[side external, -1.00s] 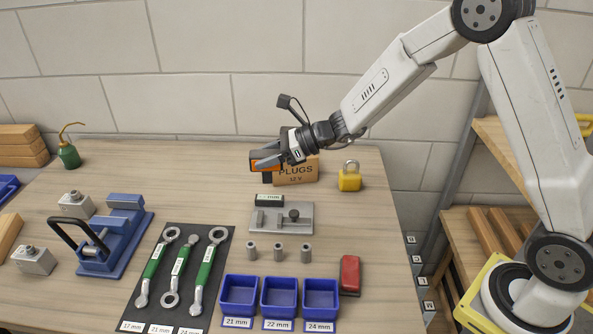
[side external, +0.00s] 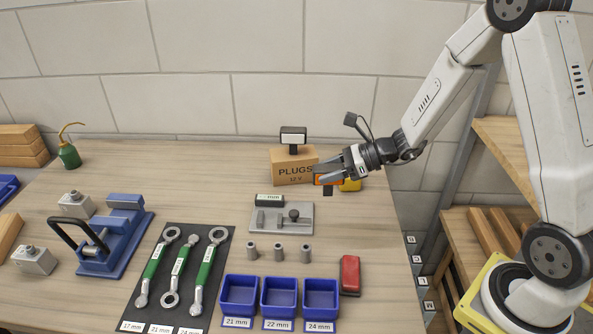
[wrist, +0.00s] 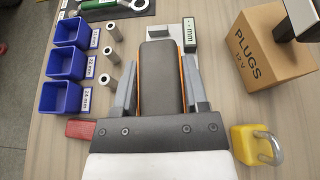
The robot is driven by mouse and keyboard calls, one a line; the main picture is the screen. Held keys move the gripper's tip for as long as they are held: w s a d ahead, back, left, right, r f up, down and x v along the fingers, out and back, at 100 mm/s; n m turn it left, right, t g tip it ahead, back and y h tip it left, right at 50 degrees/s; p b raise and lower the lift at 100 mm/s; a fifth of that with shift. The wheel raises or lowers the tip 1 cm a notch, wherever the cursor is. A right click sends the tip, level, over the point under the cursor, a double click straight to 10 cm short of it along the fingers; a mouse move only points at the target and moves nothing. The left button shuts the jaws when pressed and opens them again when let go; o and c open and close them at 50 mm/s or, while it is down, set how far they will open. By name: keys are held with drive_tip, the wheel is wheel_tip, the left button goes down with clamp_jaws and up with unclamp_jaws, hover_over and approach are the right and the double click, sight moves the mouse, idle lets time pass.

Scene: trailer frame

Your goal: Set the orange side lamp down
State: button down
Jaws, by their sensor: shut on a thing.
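My gripper (side external: 330,171) is shut on the orange side lamp (side external: 324,181). In the side view the lamp shows as an orange strip with a dark part below, in front of the right end of the PLUGS box (side external: 293,172). In the wrist view my gripper (wrist: 158,85) has a finger on each side of the lamp (wrist: 160,80), which shows a dark back and thin orange edges. The lamp appears to be held above the table; its exact height is hard to tell. Its front face is hidden in the wrist view.
A yellow padlock (side external: 350,185) stands close behind my gripper, partly hidden. A small dark device (side external: 293,136) stands at the box. A grey metal fixture (side external: 270,225), metal sleeves (side external: 278,252), blue bins (side external: 279,295) and a red block (side external: 350,274) lie nearer. Bare table (side external: 365,225) shows right of the fixture.

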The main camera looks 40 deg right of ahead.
drive_tip(key=s+d+f, duration=0.1)
drive_tip(key=s+d, duration=0.2)
drive_tip(key=s, duration=0.3)
drive_tip(key=shift+s+d+m+t, duration=0.15)
drive_tip(key=shift+s+m+t, duration=0.15)
drive_tip(key=shift+s+t, duration=0.1)
drive_tip(key=shift+f, duration=0.1)
drive_tip(key=shift+f, duration=2.1)
drive_tip(key=shift+f, duration=1.8)
drive_tip(key=shift+f, duration=0.1)
drive_tip(key=shift+c, duration=0.5)
unclamp_jaws()
